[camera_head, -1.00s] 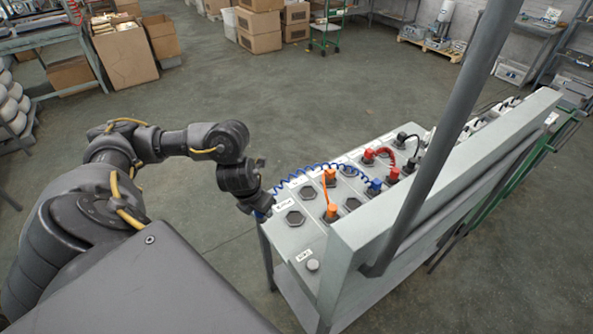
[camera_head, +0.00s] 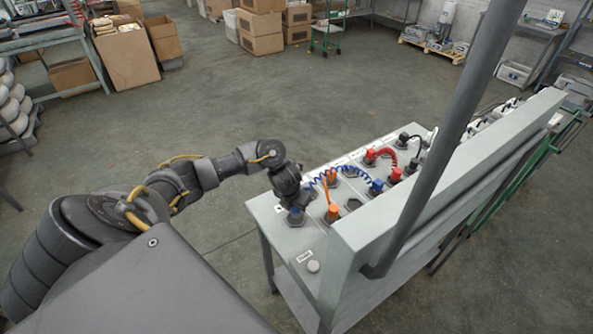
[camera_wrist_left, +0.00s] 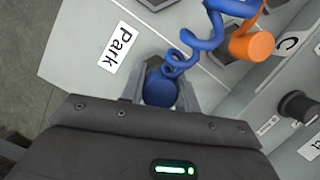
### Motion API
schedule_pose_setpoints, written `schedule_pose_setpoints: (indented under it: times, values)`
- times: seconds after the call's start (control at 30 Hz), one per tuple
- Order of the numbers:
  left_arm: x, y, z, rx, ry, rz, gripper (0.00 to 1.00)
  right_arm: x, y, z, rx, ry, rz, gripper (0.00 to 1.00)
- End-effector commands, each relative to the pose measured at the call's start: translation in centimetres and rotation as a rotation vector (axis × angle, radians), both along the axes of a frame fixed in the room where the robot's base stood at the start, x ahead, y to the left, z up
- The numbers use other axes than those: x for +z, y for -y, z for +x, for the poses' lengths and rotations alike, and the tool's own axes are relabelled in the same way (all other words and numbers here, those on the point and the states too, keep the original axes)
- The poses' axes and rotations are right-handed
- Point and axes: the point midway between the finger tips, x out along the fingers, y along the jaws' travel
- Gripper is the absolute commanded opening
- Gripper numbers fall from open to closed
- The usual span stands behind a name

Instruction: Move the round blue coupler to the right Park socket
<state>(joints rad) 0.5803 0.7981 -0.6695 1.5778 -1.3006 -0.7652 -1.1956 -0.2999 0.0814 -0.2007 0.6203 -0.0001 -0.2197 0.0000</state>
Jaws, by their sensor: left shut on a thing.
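My left gripper (camera_head: 295,205) is shut on the round blue coupler at the near left corner of the sloped panel. In the left wrist view the blue coupler (camera_wrist_left: 160,88) sits between the two fingers, with the coiled blue cable (camera_wrist_left: 190,45) running from it. The "Park" label (camera_wrist_left: 116,47) lies beside it on the panel. The socket under the coupler is hidden by the gripper and coupler, so I cannot tell whether the coupler is seated. The cable's other end is at another blue plug (camera_head: 376,187). My right gripper is not in view.
Orange plugs (camera_head: 332,212) stand close to the right of my gripper, one also in the wrist view (camera_wrist_left: 252,44). Red plugs (camera_head: 370,156) are farther along. A grey upright panel (camera_head: 440,190) and a slanted post (camera_head: 440,140) stand on the right. The floor on the left is open.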

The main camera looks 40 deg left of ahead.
Motion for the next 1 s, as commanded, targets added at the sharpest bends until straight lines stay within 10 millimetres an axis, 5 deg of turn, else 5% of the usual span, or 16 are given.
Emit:
schedule_pose_setpoints:
  times: [0.2,0.53,0.57,0.7,1.0]
  values:
    - [-2.2,-0.1,-0.2,0.002,-0.003,0.001,0.06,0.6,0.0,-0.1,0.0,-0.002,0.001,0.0]
    - [-2.6,-0.1,-0.2,0.001,-0.002,0.002,0.06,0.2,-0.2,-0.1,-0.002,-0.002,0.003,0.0]
    - [-2.6,-0.1,-0.2,0.001,-0.002,0.002,0.32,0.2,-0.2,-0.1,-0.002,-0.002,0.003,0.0]
    - [-2.5,-0.1,-0.2,0.001,-0.002,0.002,0.51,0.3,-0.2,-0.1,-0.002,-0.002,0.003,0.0]
    - [-2.4,-0.1,-0.2,0.001,-0.002,0.002,0.53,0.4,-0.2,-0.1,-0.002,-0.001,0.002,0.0]
